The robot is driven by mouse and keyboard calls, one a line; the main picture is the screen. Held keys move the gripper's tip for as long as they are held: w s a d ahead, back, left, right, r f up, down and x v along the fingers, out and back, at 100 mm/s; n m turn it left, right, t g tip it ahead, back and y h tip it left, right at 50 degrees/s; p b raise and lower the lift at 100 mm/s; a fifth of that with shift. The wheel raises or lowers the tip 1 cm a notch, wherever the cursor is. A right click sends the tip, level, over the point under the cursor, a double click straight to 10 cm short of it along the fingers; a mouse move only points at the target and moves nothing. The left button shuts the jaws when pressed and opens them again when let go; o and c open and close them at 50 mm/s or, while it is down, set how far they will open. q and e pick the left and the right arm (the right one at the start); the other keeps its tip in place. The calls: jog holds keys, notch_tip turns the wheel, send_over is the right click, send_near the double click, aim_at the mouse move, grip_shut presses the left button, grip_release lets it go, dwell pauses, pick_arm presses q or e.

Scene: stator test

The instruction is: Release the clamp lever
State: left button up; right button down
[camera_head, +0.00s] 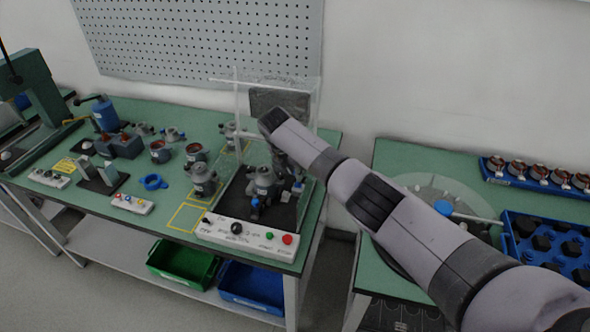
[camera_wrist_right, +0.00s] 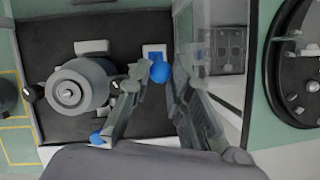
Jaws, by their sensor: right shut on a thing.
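The clamp lever's round blue knob (camera_wrist_right: 159,72) shows in the wrist view, between my right gripper's (camera_wrist_right: 163,82) fingertips. A white block lies just behind the knob. The gripper is shut on the knob; the lever's arm is mostly hidden. In the head view my right gripper (camera_head: 289,176) reaches down inside the clear guard, beside the grey motor housing (camera_head: 263,181). The housing (camera_wrist_right: 72,92) stands on the dark fixture plate (camera_wrist_right: 45,40), left of the fingers and apart from them. A second blue part (camera_wrist_right: 97,138) shows below it. My left gripper is not in view.
The clear guard (camera_head: 313,125) stands close around the fixture. A control box (camera_head: 247,237) with a black knob and green and red buttons sits at its front. More housings (camera_head: 202,178) stand to the left. A round turntable (camera_head: 415,183) is on the right table.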

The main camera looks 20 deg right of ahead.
jog(key=shift+w+d+r, duration=0.2)
jog(key=shift+w+d, duration=0.1)
jog(key=shift+w, duration=0.15)
jog(key=shift+w+d+r, duration=0.15)
jog(key=shift+w+d, duration=0.15)
jog(key=shift+w, duration=0.15)
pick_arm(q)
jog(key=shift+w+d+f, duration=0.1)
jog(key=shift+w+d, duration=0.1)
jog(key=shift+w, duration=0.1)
pick_arm(e)
jog(key=shift+r, duration=0.15)
jog(key=shift+w, duration=0.1)
jog(key=c, duration=1.9)
grip_release()
jog(key=shift+o, duration=0.9)
jog(key=shift+d+f, duration=0.1)
jog(key=shift+f, duration=0.15)
jog(key=shift+a+r, duration=0.2)
jog(key=shift+r, duration=0.1)
jog(key=v, duration=0.6)
jog(key=shift+r, duration=0.35)
